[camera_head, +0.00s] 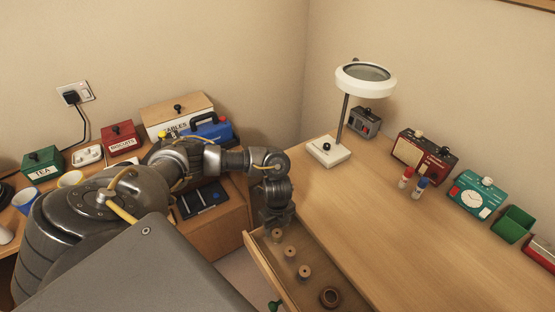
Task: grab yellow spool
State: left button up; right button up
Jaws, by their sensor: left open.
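An open drawer (262,266) sticks out from the desk at the bottom centre. In it stand several small tan spool-like pieces: a far one (278,235), a middle one (290,253) and a near one (304,272). None looks clearly yellow in this light, so I cannot tell which is the yellow spool. My left gripper (276,219) points down over the far end of the drawer, just above the far piece. It is open, and its fingertips are hard to make out. Whether it touches that piece cannot be seen. My right gripper is out of view.
A brown ring-shaped piece (330,297) lies in the drawer's near part. A white magnifier lamp (328,151) stands on the desk (375,225), whose middle is clear. A red radio (427,153) and a teal clock box (476,196) stand along the wall.

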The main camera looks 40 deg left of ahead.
aim_at(277, 233)
pick_arm(q)
jog(key=shift+w+f, duration=0.1)
jog(key=shift+f, duration=0.65)
jog(key=shift+a+f, duration=0.15)
jog(key=shift+f, duration=2.45)
jog(key=shift+c, duration=0.5)
jog(key=c, duration=0.9)
